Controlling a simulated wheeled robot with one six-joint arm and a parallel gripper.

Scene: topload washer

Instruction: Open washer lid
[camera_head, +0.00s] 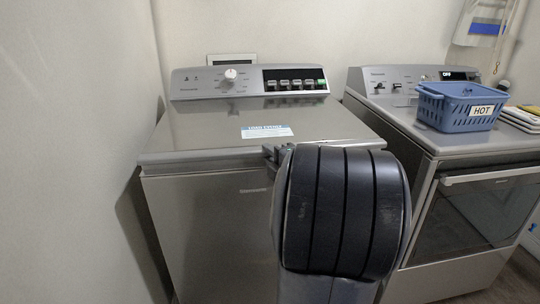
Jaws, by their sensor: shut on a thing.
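The topload washer (205,220) is the grey machine on the left, with its control panel at the back. Its lid (205,125) lies flat and looks down, with a blue and white label (267,131) on top. My gripper (271,153) is at the lid's front edge, a little right of its middle. Its small visible part is shut on the lid's edge. My dark, rounded arm link hides most of the gripper and the right part of the washer's front.
A second machine (470,153) with a front window stands close on the right. A blue basket (459,106) marked HOT and some stacked items (522,118) sit on it. A white wall (70,130) is close on the left. A knob (230,74) stands out on the washer's panel.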

